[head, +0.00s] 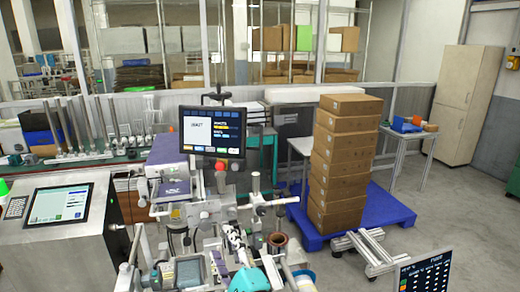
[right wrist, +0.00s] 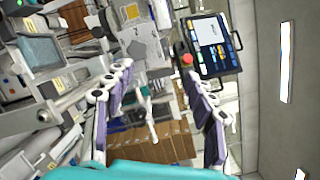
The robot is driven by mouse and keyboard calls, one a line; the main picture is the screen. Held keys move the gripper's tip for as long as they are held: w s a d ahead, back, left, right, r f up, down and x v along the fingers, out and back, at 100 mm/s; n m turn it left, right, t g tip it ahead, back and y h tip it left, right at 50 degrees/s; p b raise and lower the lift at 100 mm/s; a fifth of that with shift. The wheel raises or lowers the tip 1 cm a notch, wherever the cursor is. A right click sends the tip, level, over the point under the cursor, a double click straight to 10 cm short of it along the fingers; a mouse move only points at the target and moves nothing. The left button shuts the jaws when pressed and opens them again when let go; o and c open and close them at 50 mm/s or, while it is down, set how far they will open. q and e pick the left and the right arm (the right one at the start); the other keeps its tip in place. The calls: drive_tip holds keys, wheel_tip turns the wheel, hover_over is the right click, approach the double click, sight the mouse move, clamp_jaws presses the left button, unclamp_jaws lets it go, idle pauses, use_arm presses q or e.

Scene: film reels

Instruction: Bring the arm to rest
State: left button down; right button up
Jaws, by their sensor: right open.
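My right gripper (head: 230,243) is low in the middle of the head view, its teal body at the bottom edge and its pale fingers in front of the machine. In the right wrist view the two fingers (right wrist: 158,82) stand wide apart with purple inner pads, and I see nothing held between them. My left gripper is not in view. A reel with a copper-brown rim (head: 278,241) is on the machine just right of my right gripper, apart from it as far as I can tell.
The machine (head: 185,212) carries a dark monitor (head: 212,132) with a red knob below it. A tall stack of cartons (head: 345,160) stands on a blue pallet (head: 390,208). A console with a screen (head: 58,204) is at left.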

drive_tip(key=s+d+f+n+g+h, duration=0.3)
drive_tip(key=d+f+n, duration=0.3)
drive_tip(key=d, duration=0.3)
drive_tip(key=s+d+f+n+g+h, duration=0.2)
drive_tip(key=s+d+f+n, duration=0.4)
drive_tip(key=d, duration=0.3)
drive_tip(key=s+d+f+n+g+h, duration=0.3)
drive_tip(key=s+d+f+n+g, duration=0.1)
drive_tip(key=d, duration=0.5)
wheel_tip(320, 180, down, 4)
drive_tip(key=shift+s+d+r+n+h, duration=0.15)
drive_tip(key=shift+s+n+h, duration=0.25)
drive_tip(key=shift+n, duration=0.6)
